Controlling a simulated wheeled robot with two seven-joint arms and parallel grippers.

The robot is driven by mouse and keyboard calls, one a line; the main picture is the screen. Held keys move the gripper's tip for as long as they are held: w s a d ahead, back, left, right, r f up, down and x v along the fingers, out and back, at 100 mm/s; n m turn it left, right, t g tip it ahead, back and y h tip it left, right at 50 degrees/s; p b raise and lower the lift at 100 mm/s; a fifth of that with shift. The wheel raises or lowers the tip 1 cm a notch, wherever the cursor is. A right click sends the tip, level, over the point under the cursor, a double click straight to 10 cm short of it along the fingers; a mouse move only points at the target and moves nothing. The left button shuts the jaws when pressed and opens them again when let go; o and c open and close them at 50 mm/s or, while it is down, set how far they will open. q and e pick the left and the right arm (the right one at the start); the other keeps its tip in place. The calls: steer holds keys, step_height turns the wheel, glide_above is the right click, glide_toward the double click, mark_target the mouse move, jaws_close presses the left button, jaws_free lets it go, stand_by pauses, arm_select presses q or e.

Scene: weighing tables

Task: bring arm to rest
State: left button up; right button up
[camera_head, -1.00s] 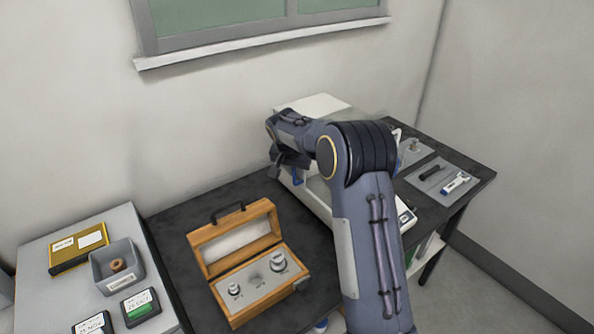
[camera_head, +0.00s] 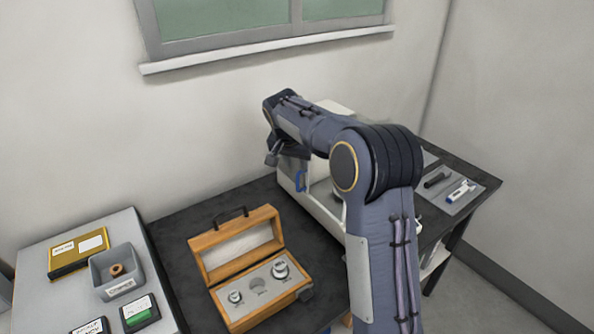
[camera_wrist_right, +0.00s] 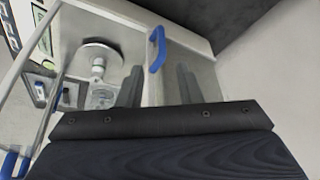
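My right arm reaches over the dark table, and its gripper (camera_head: 274,154) hangs above the left end of the white balance (camera_head: 326,199). Beyond and left of the fingers, a metal weight (camera_wrist_right: 98,68) stands on the round pan (camera_wrist_right: 99,52) inside the balance. A blue handle (camera_wrist_right: 157,49) shows near the fingers. My arm hides much of the balance in the head view. My left gripper is not in view.
An open wooden weight box (camera_head: 207,262) stands left of the balance, with weights in it. A grey bin (camera_head: 117,286) and a yellow box (camera_head: 78,254) are on the left table. A grey mat (camera_head: 457,196) with small tools lies at the right. The wall is close behind.

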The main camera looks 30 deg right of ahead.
steer(key=shift+a+r, duration=0.1)
steer(key=shift+r, duration=0.1)
steer(key=shift+s, duration=0.1)
steer(key=s+a+r+n+t+y, duration=0.1)
steer(key=s+a+n+y, duration=0.3)
steer(key=s, duration=1)
steer(key=s+a+r+n+t+y, duration=0.15)
steer(key=s+a, duration=0.45)
steer(key=s, duration=0.8)
steer(key=s+a+f+n+y, duration=0.2)
steer(key=s+a+f+n, duration=0.1)
steer(key=s+a, duration=0.3)
steer(key=s+f, duration=0.1)
steer(key=s, duration=0.1)
steer(key=shift+s+f, duration=0.25)
steer(key=shift+s, duration=0.15)
